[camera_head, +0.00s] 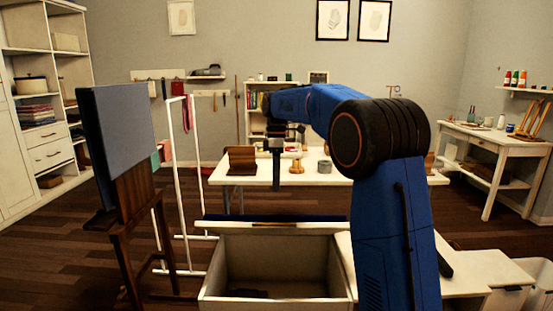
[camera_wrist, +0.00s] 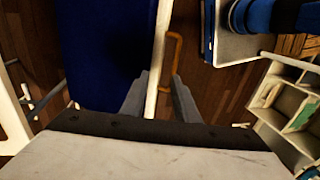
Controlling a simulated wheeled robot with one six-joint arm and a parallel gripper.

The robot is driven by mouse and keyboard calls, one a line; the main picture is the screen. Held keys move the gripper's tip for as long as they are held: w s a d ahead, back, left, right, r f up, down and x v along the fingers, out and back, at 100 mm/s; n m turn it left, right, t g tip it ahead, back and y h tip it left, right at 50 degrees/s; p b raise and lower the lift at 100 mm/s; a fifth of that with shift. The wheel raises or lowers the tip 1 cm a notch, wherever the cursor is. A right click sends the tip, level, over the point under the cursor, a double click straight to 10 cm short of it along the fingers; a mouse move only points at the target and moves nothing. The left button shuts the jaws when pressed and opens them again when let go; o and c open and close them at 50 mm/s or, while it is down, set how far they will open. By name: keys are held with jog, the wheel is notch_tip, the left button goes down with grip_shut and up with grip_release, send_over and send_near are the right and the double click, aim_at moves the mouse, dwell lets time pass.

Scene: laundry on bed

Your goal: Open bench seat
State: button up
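The bench box (camera_head: 210,288) stands open in front of me, and I see into its pale interior. A dark item (camera_head: 250,293) lies at its bottom. The bench seat's white edge (camera_head: 230,228) with a brown handle (camera_head: 275,225) shows above the box, with a strip of blue cushion (camera_head: 225,217) behind it. I cannot tell its exact tilt. My gripper (camera_head: 276,188) points down above the seat edge. In the wrist view my gripper (camera_wrist: 160,97) is open, its fingers apart. The white edge and handle (camera_wrist: 173,62) show between and beyond the fingers; contact is unclear.
A white table (camera_head: 325,174) with small objects stands behind the seat. An easel with a dark panel (camera_head: 119,133) and a white clothes rack (camera_head: 196,160) are close on the left. A low white surface (camera_head: 455,278) is at right. A side table (camera_head: 488,137) stands farther right.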

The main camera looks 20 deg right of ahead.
jog(key=w+d+r, duration=0.1)
jog(key=w+r, duration=0.2)
jog(key=r, duration=0.4)
jog(key=shift+w, duration=0.25)
dwell(0.6)
jog(key=shift+c, duration=0.3)
